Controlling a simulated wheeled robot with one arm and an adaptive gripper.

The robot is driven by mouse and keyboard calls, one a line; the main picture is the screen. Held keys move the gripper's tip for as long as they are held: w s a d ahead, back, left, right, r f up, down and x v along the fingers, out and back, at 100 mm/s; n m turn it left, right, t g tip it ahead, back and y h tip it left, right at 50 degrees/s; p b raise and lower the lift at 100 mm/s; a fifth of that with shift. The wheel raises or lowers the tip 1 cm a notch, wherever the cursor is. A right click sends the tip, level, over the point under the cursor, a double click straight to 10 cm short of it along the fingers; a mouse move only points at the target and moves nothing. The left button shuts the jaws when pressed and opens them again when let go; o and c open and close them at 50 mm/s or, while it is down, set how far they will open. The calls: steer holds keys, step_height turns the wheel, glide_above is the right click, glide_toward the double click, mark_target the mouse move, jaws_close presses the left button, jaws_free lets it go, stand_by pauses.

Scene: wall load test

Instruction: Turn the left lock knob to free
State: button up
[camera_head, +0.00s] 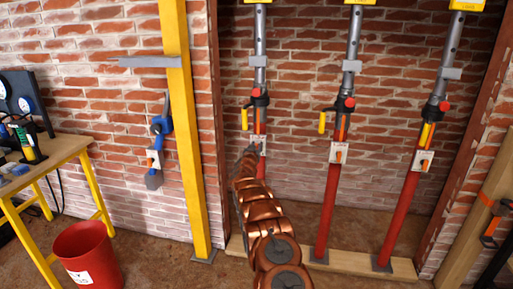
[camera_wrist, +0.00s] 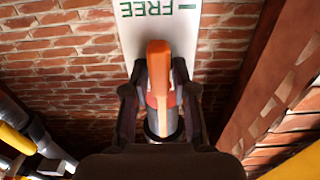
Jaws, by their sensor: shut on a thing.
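The left lock knob is orange and shows in the wrist view (camera_wrist: 158,52) between the two dark fingers of my gripper (camera_wrist: 160,70). The fingers are shut on it, one on each side. Its white plate (camera_wrist: 130,28) carries the green word FREE, upside down in that view. In the head view, my gripper (camera_head: 249,152) is at the white plate (camera_head: 262,141) on the left prop (camera_head: 260,42). My arm hides the knob and most of that prop's lower tube there. I cannot tell which mark the knob points to.
The middle prop (camera_head: 328,205) and right prop (camera_head: 401,212) stand to the right with similar plates and orange knobs. A yellow post (camera_head: 183,125) is to the left. A red bucket (camera_head: 88,252) and a wooden table (camera_head: 58,150) are farther left. A wooden sill (camera_head: 347,263) runs below.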

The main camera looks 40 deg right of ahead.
jaws_close()
steer(key=shift+m+b, duration=0.3)
steer(key=shift+f+m+b, duration=0.25)
steer(key=shift+m+b, duration=0.5)
steer(key=shift+m, duration=0.15)
steer(key=m+b, duration=0.1)
steer(key=m, duration=0.1)
steer(key=m+b, duration=0.3)
steer(key=m, duration=0.1)
steer(key=shift+s+d+f+b, duration=0.15)
steer(key=shift+s+b, duration=0.15)
steer(key=m+b, duration=0.1)
steer(key=m, duration=0.2)
steer(key=m+b, duration=0.1)
steer(key=m, duration=0.2)
steer(key=m+b, duration=0.2)
steer(key=m, duration=0.1)
steer(key=shift+s+d+f, duration=0.2)
steer(key=shift+f, duration=0.1)
steer(key=shift+m, duration=0.4)
